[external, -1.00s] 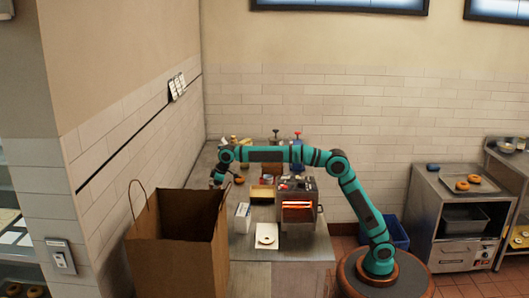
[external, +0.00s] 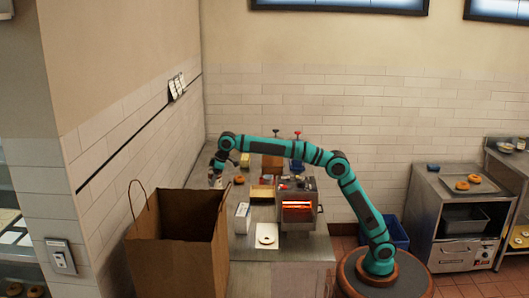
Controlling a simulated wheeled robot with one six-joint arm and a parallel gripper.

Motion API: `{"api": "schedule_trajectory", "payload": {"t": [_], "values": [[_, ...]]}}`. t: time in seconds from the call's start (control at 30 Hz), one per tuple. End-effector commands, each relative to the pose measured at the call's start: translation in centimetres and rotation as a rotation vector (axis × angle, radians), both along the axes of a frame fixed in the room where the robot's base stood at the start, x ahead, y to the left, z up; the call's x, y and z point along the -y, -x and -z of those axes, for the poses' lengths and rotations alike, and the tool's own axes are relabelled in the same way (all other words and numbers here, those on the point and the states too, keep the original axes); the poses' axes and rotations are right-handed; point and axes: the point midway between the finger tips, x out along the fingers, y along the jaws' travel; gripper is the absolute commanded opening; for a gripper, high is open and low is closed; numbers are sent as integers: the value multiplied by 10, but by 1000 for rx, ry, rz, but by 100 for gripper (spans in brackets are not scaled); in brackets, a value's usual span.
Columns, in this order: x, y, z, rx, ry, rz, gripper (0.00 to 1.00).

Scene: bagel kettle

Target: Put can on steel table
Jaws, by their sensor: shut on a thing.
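My gripper (external: 214,181) is at the left end of the steel-topped table (external: 300,247), just behind the brown paper bag's rim, pointing down. It is shut on a small pale thing, which looks like the can (external: 215,183). The thing is tiny here and partly hidden by the fingers. I cannot tell whether it touches the tabletop.
A large open paper bag (external: 178,255) stands in front. A steel cabinet (external: 455,215) with bagels stands at right.

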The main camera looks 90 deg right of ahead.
Motion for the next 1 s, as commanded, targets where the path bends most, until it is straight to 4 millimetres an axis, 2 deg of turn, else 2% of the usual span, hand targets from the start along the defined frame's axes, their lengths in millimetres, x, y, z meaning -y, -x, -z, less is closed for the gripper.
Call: {"api": "schedule_trajectory", "payload": {"t": [0.03, 0.1, 0.27, 0.5, 0.77, 1.0], "values": [[-22, 6, -6, 3, -1, -15, 22], [-51, 13, -12, 4, -1, -31, 22], [-114, 35, -23, 3, 0, -65, 22], [-205, 76, -40, 3, -1, -118, 22], [-294, 130, -57, 4, -2, -175, 22], [-368, 187, -71, 3, -1, -234, 22]]}}
